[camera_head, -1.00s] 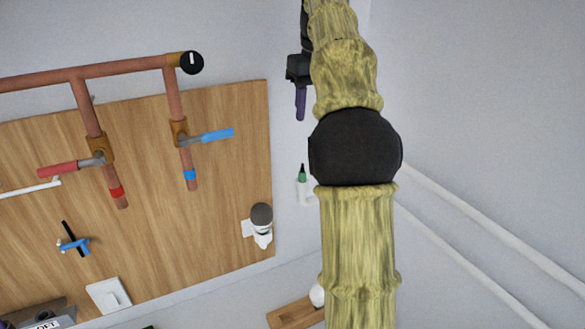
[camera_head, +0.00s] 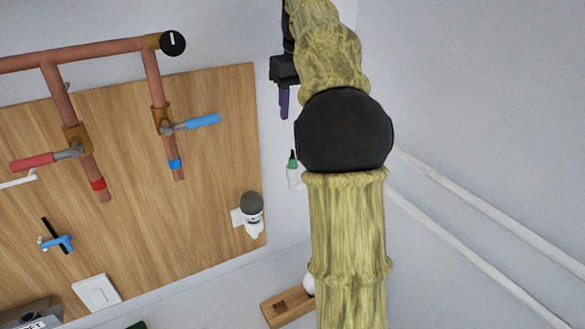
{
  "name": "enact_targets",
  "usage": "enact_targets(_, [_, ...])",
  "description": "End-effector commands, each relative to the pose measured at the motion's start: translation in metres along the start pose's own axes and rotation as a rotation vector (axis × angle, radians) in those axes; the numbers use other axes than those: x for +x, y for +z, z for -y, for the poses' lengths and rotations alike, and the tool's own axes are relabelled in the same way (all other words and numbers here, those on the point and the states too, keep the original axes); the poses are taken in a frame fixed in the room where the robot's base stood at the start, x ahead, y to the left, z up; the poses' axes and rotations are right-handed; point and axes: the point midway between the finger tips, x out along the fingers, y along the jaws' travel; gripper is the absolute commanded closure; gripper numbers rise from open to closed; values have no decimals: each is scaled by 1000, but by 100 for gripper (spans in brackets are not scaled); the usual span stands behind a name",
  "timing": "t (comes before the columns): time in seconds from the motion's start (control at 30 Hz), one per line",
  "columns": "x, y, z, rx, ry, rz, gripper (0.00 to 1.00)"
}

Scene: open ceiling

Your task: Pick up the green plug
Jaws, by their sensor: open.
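The green plug (camera_head: 292,157) is a small green piece with a dark tip. It sits upright on top of a white fitting (camera_head: 294,178) by the pale wall, right of the wooden board. My arm's dark joint partly overlaps the area beside the fitting. My gripper (camera_head: 284,104) is above the plug in the picture, its purple fingers pointing down and apart from the plug. The fingers are seen nearly edge-on, the gripper is open, and nothing shows between them.
A wooden board (camera_head: 222,120) carries copper pipes with a red-handled valve (camera_head: 45,159) and a blue-handled valve (camera_head: 190,124). A grey-topped white fixture (camera_head: 251,213) is at its lower right edge. A wooden block (camera_head: 285,307) lies below. White pipes (camera_head: 480,240) run along the right.

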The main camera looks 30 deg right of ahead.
Motion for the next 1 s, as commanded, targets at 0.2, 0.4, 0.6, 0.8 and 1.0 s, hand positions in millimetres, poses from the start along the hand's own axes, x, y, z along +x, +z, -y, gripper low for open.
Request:
enact_targets(0.2, [32, -1, 0, 0, 2, -2, 57])
enact_targets(0.4, [60, -1, 0, 0, 2, -3, 57])
enact_targets(0.6, [76, -1, 0, 0, 0, 0, 57])
enact_targets(0.8, [76, 0, 0, 0, 0, 1, 57])
enact_targets(1.0, [80, -1, 0, 0, 1, 0, 57])
